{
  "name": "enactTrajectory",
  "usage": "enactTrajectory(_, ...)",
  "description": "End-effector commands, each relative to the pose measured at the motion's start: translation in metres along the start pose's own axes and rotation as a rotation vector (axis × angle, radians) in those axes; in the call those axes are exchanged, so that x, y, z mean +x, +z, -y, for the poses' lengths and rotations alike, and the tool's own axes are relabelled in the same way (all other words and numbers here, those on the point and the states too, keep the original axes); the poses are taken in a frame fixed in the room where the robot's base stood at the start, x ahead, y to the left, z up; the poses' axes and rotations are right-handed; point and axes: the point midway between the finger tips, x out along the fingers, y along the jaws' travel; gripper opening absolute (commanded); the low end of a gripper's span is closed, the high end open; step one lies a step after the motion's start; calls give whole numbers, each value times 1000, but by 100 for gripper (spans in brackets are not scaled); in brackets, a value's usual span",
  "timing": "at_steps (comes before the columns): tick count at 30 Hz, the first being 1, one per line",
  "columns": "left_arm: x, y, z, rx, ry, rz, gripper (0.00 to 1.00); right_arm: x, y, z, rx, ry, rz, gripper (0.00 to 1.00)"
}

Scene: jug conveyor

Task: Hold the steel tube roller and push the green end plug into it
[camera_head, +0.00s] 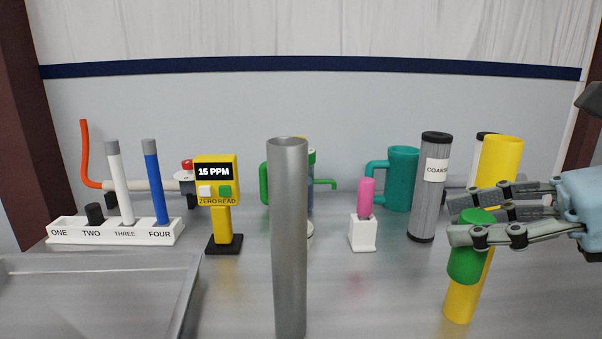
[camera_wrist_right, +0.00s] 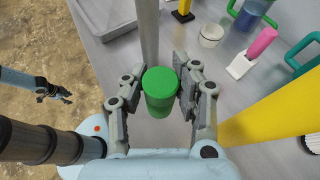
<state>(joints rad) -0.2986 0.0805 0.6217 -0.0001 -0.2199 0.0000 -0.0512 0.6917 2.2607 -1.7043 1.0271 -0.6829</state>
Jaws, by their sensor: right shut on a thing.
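The steel tube roller (camera_head: 289,235) stands upright and open at the top in the middle of the head view, its lower end cut off by the frame. It also shows behind the plug in the right wrist view (camera_wrist_right: 149,30). My right gripper (camera_head: 468,219) is shut on the green end plug (camera_head: 466,262), well to the right of the tube and apart from it. In the right wrist view the green plug (camera_wrist_right: 160,88) sits between both fingers. My left gripper (camera_wrist_right: 54,93) shows small at the left of the right wrist view, away from the tube; its opening is unclear.
A yellow cylinder (camera_head: 461,302) stands right behind the plug. Behind are a grey filter (camera_head: 428,200), teal mug (camera_head: 402,180), pink-topped white stand (camera_head: 363,233) and yellow meter (camera_head: 222,215). A numbered rack (camera_head: 115,232) and metal tray (camera_head: 197,285) lie left. Bare table separates tube and plug.

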Motion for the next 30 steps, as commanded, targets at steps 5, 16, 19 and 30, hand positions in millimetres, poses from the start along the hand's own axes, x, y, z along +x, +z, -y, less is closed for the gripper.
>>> enactTrajectory(5, 40, 10, -5, 0, 3, 11, 40, 8, -64, 13, 22, -53, -7, 0)
enactTrajectory(16, 38, 11, -5, 0, 3, 13, 40, 4, -42, 38, 43, -106, -4, 0)
enactTrajectory(19, 38, 11, -5, 0, 2, 13, 40, 4, -42, 38, 43, -106, -4, 0)
enactTrajectory(30, 4, 3, -1, 0, 1, 4, 40, -11, -7, 40, 37, -108, -1, 0)
